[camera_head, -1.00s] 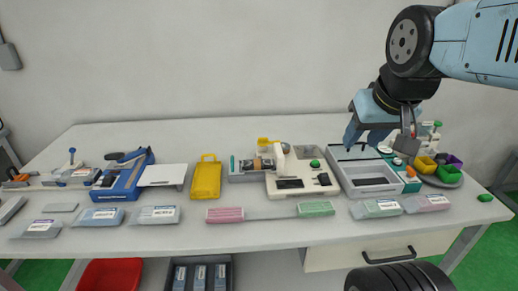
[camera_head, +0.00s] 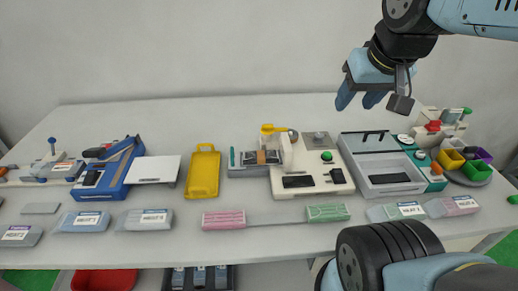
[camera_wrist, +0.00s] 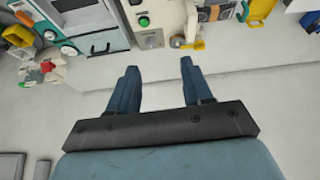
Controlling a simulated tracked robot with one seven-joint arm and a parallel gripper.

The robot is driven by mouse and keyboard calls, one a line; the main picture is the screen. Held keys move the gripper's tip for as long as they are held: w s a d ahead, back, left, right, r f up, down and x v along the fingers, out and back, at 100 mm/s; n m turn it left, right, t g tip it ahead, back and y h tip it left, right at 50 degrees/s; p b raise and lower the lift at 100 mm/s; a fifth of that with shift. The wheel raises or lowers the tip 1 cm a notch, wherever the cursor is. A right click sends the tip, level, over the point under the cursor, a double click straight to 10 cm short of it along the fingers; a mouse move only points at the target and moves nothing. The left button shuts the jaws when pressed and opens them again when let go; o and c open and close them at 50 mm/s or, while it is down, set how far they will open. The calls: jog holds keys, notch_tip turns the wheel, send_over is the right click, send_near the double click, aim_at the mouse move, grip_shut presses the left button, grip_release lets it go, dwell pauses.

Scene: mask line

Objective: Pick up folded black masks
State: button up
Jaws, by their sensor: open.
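My gripper (camera_head: 358,104) is open and empty, raised above the back of the table in the head view. In the wrist view its two blue fingers (camera_wrist: 158,67) stand apart with only pale surface between them. Pink folded masks (camera_head: 224,220) and green folded masks (camera_head: 328,212) lie near the front edge. My gripper is above and to the right of the dark stack, touching nothing.
The white machine (camera_head: 306,180) stands mid-table, with a grey open box (camera_head: 388,191) to its right. A yellow tray (camera_head: 203,174) and a blue device (camera_head: 118,172) are to the left. Labelled packs (camera_head: 146,220) line the front. The back strip of table is clear.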

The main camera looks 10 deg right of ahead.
jog(key=shift+o, duration=0.7)
jog(key=shift+w+a, duration=0.15)
jog(key=shift+w, duration=0.05)
jog(key=o, duration=0.3)
jog(key=w+a+f+n+g, duration=0.1)
jog(key=w+a+n, duration=0.1)
jog(key=w+n, duration=0.1)
jog(key=w+a+f+n+g+h, duration=0.1)
jog(key=w+a+n, duration=0.2)
jog(key=w+a+f+n+g, duration=0.1)
jog(key=w+a+n, duration=0.1)
jog(key=w+a, duration=0.1)
jog(key=shift+w+a+f+n+g+h, duration=0.1)
jog(key=shift+w+f+n+g+h, duration=0.2)
jog(key=shift+w+f+n+g, duration=0.15)
jog(key=n+g+h, duration=0.2)
jog(key=n+h, duration=0.1)
jog(key=n, duration=0.6)
send_over(262, 155)
jog(key=a, duration=0.2)
notch_tip(262, 155, down, 18)
jog(key=shift+f, duration=0.25)
jog(key=x, duration=0.4)
jog(key=shift+w, duration=0.1)
jog(key=shift+f, duration=0.1)
jog(key=shift+f, duration=0.2)
